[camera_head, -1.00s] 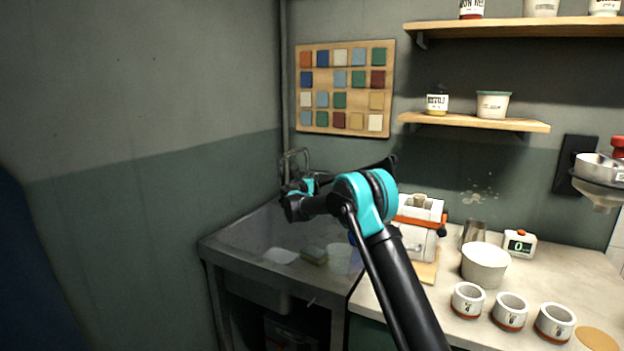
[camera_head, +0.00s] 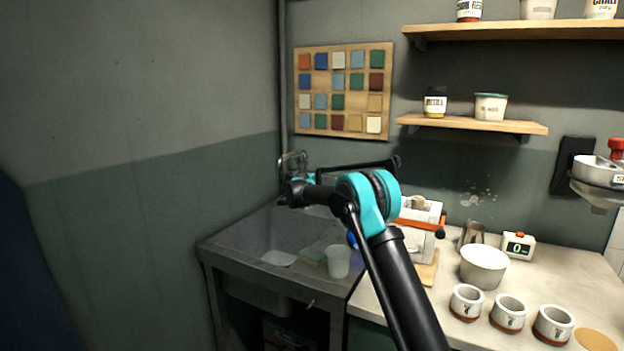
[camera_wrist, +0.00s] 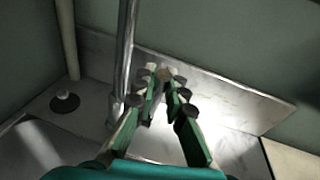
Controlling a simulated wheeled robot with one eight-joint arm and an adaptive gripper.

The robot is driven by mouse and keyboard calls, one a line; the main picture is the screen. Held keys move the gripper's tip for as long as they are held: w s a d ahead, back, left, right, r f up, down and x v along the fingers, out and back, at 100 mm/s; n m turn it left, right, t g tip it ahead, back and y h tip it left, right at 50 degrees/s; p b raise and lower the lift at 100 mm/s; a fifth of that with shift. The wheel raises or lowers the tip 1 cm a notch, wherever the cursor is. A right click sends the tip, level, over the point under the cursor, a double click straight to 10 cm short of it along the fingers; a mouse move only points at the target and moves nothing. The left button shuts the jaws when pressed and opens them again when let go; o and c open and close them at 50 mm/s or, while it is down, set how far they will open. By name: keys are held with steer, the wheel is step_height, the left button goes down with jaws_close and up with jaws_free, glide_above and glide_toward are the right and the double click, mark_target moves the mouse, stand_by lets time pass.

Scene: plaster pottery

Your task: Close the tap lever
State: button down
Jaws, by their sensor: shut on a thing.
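The tap's chrome pipe (camera_wrist: 126,50) rises upright at the left of my gripper (camera_wrist: 165,82) in the wrist view. In the head view the tap (camera_head: 292,158) stands at the back of the sink (camera_head: 250,237), against the wall corner. My gripper's green fingers are brought together beside the pipe, low near the sink's back ledge. They are shut on a small part between the fingertips, which looks like the tap lever; the fingers mostly hide it. The lever's exact angle cannot be made out. In the head view my arm's end hides the tap's lower part.
A translucent cup (camera_head: 338,262) and a pale flat piece (camera_head: 279,258) are in the sink. A round black plug-like thing (camera_wrist: 65,102) lies on the ledge at left. Right of the sink, the counter holds a white bowl (camera_head: 484,266) and several small cups. Walls close off the left and back.

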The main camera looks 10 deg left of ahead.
steer(key=c, duration=1.6)
jaws_free()
steer(key=shift+o, duration=0.2)
steer(key=v, duration=1.2)
